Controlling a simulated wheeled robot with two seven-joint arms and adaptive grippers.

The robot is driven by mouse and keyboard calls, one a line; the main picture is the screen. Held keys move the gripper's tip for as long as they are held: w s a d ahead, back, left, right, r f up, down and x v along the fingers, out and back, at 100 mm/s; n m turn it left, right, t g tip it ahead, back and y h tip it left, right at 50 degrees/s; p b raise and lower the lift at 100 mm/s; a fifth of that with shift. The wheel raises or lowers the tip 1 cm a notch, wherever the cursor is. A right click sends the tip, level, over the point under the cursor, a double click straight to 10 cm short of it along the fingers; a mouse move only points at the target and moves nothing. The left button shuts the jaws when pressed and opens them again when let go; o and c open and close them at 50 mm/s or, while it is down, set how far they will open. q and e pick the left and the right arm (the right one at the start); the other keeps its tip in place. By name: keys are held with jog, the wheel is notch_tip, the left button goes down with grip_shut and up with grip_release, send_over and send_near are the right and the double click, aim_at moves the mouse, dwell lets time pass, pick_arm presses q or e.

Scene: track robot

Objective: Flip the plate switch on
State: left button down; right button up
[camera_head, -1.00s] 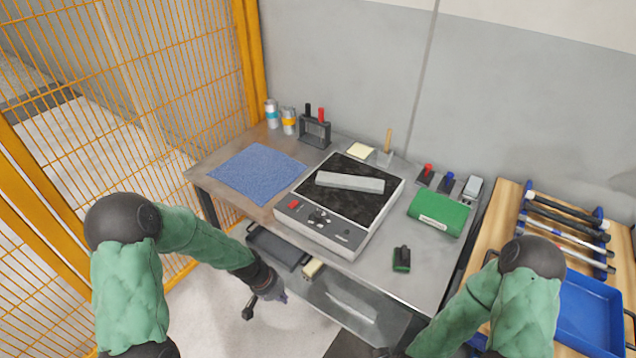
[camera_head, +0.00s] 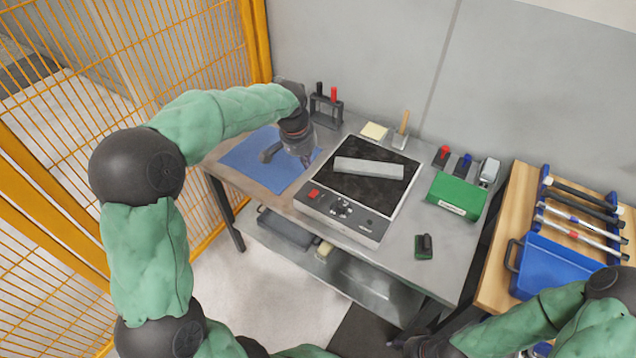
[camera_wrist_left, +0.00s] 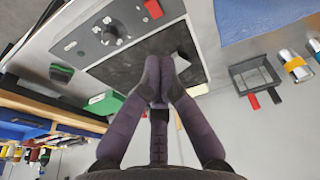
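The plate is a light grey unit with a black speckled top (camera_head: 358,200) on the bench; it also shows in the left wrist view (camera_wrist_left: 120,70). Its front panel carries a red switch (camera_head: 314,193), at the top edge of the left wrist view (camera_wrist_left: 153,8), and a dark round knob (camera_head: 342,208). I cannot tell the switch's position. A grey bar (camera_head: 368,168) lies on the black top. My left gripper (camera_head: 306,162) is above the blue mat, left of the plate, apart from the switch. Its fingertips (camera_wrist_left: 160,85) meet, with nothing between them. My right gripper (camera_head: 397,343) is dark and barely visible at the bottom edge.
A blue mat (camera_head: 255,165) lies left of the plate. A dark rack with a red handle (camera_head: 333,95) stands behind. A green box (camera_head: 455,196) and a small green-black block (camera_head: 424,247) are on the right. A yellow mesh fence (camera_head: 80,100) borders the left.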

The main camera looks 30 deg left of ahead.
pick_arm(q)
jog(key=b, duration=0.5)
send_near(311, 194)
jog(key=x, duration=0.2)
jog(key=w+x, duration=0.1)
jog(key=x, duration=0.2)
jog(key=shift+w, duration=0.15)
jog(key=shift+b+x, duration=0.35)
jog(key=shift+x, duration=0.45)
jog(key=shift+s+f, duration=0.15)
jog(key=shift+s, duration=0.25)
jog(key=shift+s+f+p, duration=0.15)
jog(key=shift+f+p, duration=0.1)
jog(key=shift+p, duration=0.05)
jog(key=shift+w+d+r+p, duration=0.1)
jog(key=shift+w+p, duration=0.05)
jog(key=shift+w, duration=0.3)
jog(key=shift+w+r+p, duration=0.1)
jog(key=shift+w+p, duration=0.05)
jog(key=shift+w, duration=0.25)
